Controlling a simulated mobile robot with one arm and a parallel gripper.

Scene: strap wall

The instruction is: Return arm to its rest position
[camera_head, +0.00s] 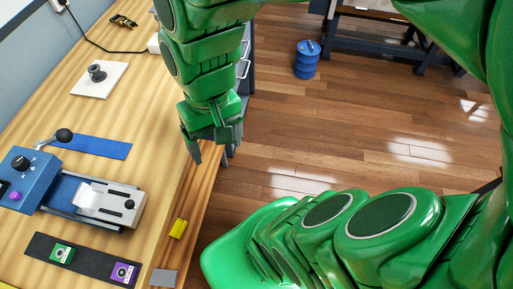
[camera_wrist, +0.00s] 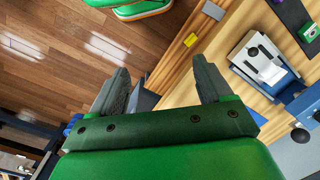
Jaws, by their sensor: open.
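My green arm reaches down from the top of the head view. My gripper (camera_head: 212,150) hangs over the front edge of the wooden workbench (camera_head: 140,135) and points down. In the wrist view my gripper (camera_wrist: 160,85) shows two dark fingers spread wide apart with nothing between them. It is open and empty. Below it the wrist view shows the bench edge and the wooden floor.
The bench holds a blue lever device (camera_head: 40,190), a blue mat (camera_head: 95,146), a black strip (camera_head: 85,262) with a green and a purple tag, a yellow block (camera_head: 178,228) and a white plate with a dark knob (camera_head: 97,74). A blue canister (camera_head: 306,60) stands on open floor.

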